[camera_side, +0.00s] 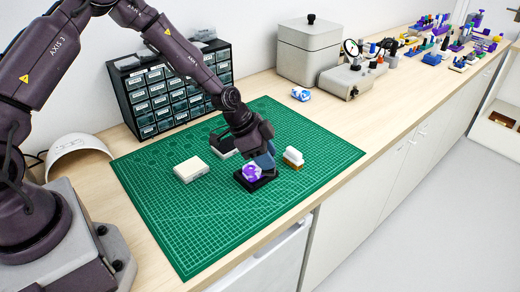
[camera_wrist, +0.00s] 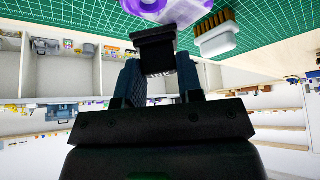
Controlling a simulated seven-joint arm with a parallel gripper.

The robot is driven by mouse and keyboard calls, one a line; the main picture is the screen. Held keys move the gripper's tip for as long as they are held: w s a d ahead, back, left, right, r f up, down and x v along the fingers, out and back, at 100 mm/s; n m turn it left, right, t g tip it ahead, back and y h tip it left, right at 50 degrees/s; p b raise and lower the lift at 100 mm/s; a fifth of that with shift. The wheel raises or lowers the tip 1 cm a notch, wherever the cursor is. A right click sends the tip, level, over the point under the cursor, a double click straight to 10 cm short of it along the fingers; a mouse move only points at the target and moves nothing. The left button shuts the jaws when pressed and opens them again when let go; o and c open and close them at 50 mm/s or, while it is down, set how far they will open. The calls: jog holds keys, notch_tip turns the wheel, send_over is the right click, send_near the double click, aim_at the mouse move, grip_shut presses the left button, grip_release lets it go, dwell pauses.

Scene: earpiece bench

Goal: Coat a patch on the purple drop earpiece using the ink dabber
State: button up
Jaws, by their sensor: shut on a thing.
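The purple drop earpiece (camera_side: 251,171), purple with white patches, rests in a black holder (camera_side: 256,184) on the green mat. In the wrist view the earpiece (camera_wrist: 182,10) shows at the top edge, partly cut off. My gripper (camera_side: 264,161) is low, right over the earpiece's right side. In the wrist view my gripper (camera_wrist: 158,72) is shut on a black block-shaped tool, apparently the ink dabber (camera_wrist: 154,45). The side view hides the dabber behind my fingers.
A white brush (camera_side: 293,157) with brown bristles stands close to the right of the holder. A cream block (camera_side: 190,169) lies to the left. A blue and white piece (camera_side: 301,94) is beyond the mat. A drawer cabinet (camera_side: 160,98) stands behind. The mat's front is clear.

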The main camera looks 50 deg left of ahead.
jog(key=a, duration=0.6)
notch_tip(320, 180, up, 8)
jog(key=shift+d, duration=0.15)
dwell(0.5)
jog(key=shift+d+f, duration=0.1)
